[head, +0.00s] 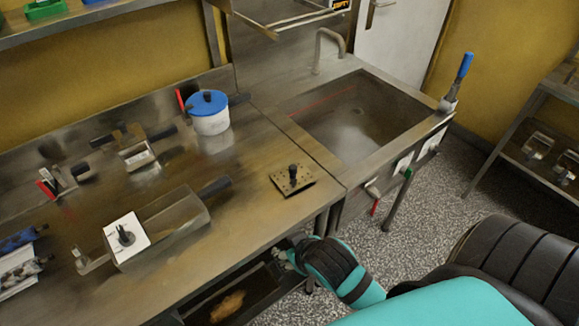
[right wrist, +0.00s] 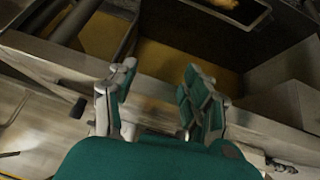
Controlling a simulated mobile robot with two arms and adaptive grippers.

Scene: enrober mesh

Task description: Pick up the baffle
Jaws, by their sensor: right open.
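A small square perforated metal plate with a black knob (head: 292,180) lies flat on the steel counter near its front right edge. A white square plate with a black knob (head: 125,238) sits on a long metal box at the front left. I cannot tell for certain which of these is the baffle. My right gripper (head: 285,256) is low at the counter's front, below the perforated plate and apart from it. In the right wrist view my right gripper (right wrist: 157,82) is open, with nothing between its fingers. My left gripper is not in view.
The steel counter (head: 240,200) is bare around the perforated plate. A white pot with a blue lid (head: 209,112) stands at the back. A sink (head: 350,120) lies to the right. Under the counter is a dark tray (head: 232,300) with something orange-brown in it.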

